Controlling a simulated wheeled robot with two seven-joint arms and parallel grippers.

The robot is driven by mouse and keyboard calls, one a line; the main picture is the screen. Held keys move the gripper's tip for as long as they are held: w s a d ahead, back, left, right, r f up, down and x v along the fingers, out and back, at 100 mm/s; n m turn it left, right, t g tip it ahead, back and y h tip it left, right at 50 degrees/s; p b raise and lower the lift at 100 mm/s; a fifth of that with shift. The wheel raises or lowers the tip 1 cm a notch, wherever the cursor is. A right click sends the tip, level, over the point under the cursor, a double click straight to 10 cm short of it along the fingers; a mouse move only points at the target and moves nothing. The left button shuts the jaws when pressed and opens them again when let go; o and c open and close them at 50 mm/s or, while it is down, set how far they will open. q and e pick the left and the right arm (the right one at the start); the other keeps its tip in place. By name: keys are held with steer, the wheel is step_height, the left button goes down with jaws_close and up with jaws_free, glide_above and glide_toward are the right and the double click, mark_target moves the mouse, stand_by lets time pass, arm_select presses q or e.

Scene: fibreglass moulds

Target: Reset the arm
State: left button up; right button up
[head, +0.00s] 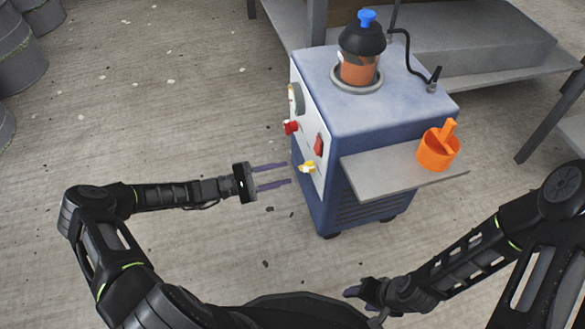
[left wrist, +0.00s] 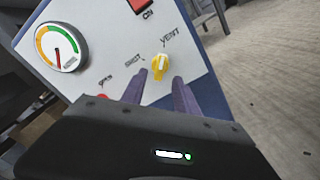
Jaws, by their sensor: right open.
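My left gripper (head: 288,174) is open and empty. Its two purple fingers point at the white front panel of a blue machine (head: 385,125), their tips a little short of a yellow knob (head: 308,167). In the left wrist view the yellow knob (left wrist: 159,66) sits just beyond and between the two apart fingertips (left wrist: 161,76), near the labels VENT and SHUT. My right gripper (head: 352,291) is low at the bottom of the head view, open, apart from the machine. It is seen small and partly side-on.
A capped jar (head: 360,60) stands in the machine's top. A side shelf (head: 385,180) holds an orange cup (head: 437,153). Drums (head: 22,60) stand far left; open floor lies between.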

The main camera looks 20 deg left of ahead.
arm_select(q)
steer(key=shift+v, duration=1.1)
arm_select(e)
steer(key=shift+r, duration=0.25)
arm_select(q)
steer(key=s+d+f+m+g+y, duration=0.2)
steer(key=s+d+f+m+g, duration=0.1)
steer(key=s+d+f+g, duration=0.4)
steer(key=s+d+f+m+g+y, duration=0.25)
steer(key=s+d, duration=0.35)
steer(key=d, duration=0.3)
steer(key=s+f+m+y, duration=0.3)
steer(key=s, duration=0.4)
steer(key=s+a+r+m+t+y, duration=0.1)
steer(key=s+a+r+m+y, duration=0.15)
steer(key=s+m+y, duration=0.2)
step_height(320, 180, up, 30)
steer(key=s+d+h+p, duration=0.1)
steer(key=s+p, duration=0.1)
steer(key=p, duration=2.8)
steer(key=shift+d, duration=0.35)
arm_select(e)
step_height(320, 180, up, 30)
steer(key=s+a, duration=0.1)
steer(key=s, duration=0.1)
steer(key=shift+a+r+g, duration=0.15)
steer(key=shift+a+g, duration=0.15)
steer(key=shift+a, duration=0.1)
